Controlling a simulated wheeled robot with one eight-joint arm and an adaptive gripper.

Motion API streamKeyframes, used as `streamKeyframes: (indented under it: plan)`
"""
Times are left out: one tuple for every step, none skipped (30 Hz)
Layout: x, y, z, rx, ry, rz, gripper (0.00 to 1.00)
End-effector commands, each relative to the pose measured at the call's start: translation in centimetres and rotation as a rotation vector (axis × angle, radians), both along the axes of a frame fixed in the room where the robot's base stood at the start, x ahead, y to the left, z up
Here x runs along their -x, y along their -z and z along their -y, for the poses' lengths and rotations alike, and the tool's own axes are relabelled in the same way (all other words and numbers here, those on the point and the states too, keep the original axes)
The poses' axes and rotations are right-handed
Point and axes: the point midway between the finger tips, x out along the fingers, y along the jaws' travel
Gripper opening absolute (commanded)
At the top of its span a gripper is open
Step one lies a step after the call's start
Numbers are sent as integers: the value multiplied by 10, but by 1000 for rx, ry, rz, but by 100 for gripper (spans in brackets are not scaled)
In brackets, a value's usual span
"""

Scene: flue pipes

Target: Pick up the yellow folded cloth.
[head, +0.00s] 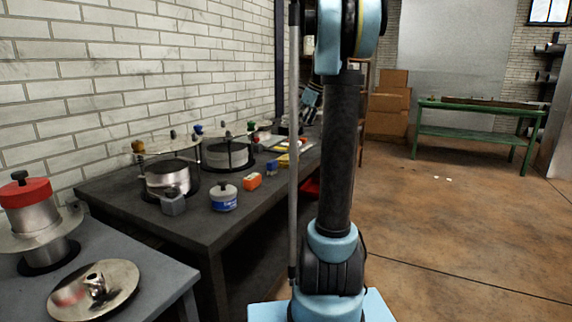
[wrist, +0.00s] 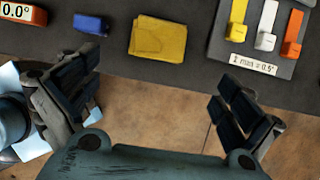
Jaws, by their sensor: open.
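The yellow folded cloth (wrist: 158,37) lies flat near the edge of the dark table in the wrist view, at the top middle. In the head view the yellow cloth (head: 284,160) shows small on the dark table, just left of my arm. My gripper (wrist: 158,97) is open and empty in the wrist view, its two fingers wide apart. The cloth lies beyond the fingertips, between their left and right lines, and is not touched. In the head view my gripper cannot be clearly made out.
A blue block (wrist: 91,24) lies left of the cloth, and an orange box (wrist: 22,14) reading 0.0° lies farther left. A grey board (wrist: 262,45) with yellow, white and orange pieces lies to the right. Brown floor (wrist: 170,120) shows below the table edge. A green bench (head: 475,107) stands far right.

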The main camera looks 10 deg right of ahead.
Motion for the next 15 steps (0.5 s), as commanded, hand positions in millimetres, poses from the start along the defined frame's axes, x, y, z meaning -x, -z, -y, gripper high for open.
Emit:
streamKeyframes:
  plan:
    - [-2, 8, -3, 0, -2, 1, 100]
    - [-3, 13, -5, 0, -2, 1, 100]
    - [-5, 20, -7, 0, -2, 1, 100]
    - [-6, 25, -9, 0, -2, 1, 100]
    - [-7, 30, -10, 0, -2, 1, 100]
    - [-8, 37, -13, 1, -3, 1, 100]
    - [-9, 41, -14, 1, -3, 1, 100]
    - [-11, 46, -16, 0, -3, 0, 100]
    - [-12, 53, -18, 0, -4, 0, 100]
    - [-13, 58, -20, 0, -4, 0, 100]
    - [-14, 63, -21, 0, -4, 0, 100]
    - [-16, 69, -23, 0, -3, 0, 100]
    - [-17, 73, -25, 0, -3, 0, 100]
    - [-18, 78, -26, 0, -3, 0, 100]
    - [-19, 83, -28, 0, -3, 0, 100]
